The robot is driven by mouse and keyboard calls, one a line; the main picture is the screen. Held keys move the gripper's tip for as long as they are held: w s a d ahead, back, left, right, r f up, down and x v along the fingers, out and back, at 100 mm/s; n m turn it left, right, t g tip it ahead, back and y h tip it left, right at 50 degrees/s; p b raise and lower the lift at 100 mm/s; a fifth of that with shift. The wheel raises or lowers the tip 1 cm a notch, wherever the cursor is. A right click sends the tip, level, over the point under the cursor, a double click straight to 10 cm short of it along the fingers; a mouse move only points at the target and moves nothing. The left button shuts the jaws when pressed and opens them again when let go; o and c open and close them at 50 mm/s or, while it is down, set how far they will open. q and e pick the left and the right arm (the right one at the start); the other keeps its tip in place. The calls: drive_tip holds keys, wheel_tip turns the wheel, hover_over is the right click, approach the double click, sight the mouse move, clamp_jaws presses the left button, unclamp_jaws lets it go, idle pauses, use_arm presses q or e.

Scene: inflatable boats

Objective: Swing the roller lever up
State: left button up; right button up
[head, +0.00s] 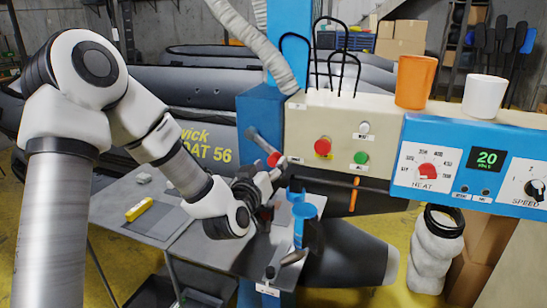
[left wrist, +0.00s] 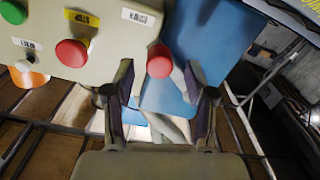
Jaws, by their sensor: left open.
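The roller lever (head: 263,142) is a grey bar at the left side of the machine, slanting down to the right to a red ball knob (head: 274,159). My left gripper (head: 275,178) is open just below and beside the knob. In the left wrist view the red knob (left wrist: 160,62) appears between the tips of the open fingers (left wrist: 161,78), near their ends. I cannot tell whether a finger touches it. The lever's bar is mostly hidden behind the knob in that view. My right gripper is not in view.
The beige control box (head: 310,125) has red, white and green buttons, close right of the knob. A blue panel (head: 455,170) has heat and speed dials. Orange and white cups (head: 415,82) stand on top. A grey table (head: 140,205) holds a yellow block (head: 139,209).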

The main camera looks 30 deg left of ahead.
sight(263, 147)
use_arm(q)
drive_tip(key=shift+r+p+x, duration=0.2)
drive_tip(key=shift+p+x, duration=0.15)
drive_tip(key=shift+x, duration=0.85)
drive_tip(key=shift+w+f, duration=0.15)
drive_tip(key=shift+w, duration=0.1)
clamp_jaws()
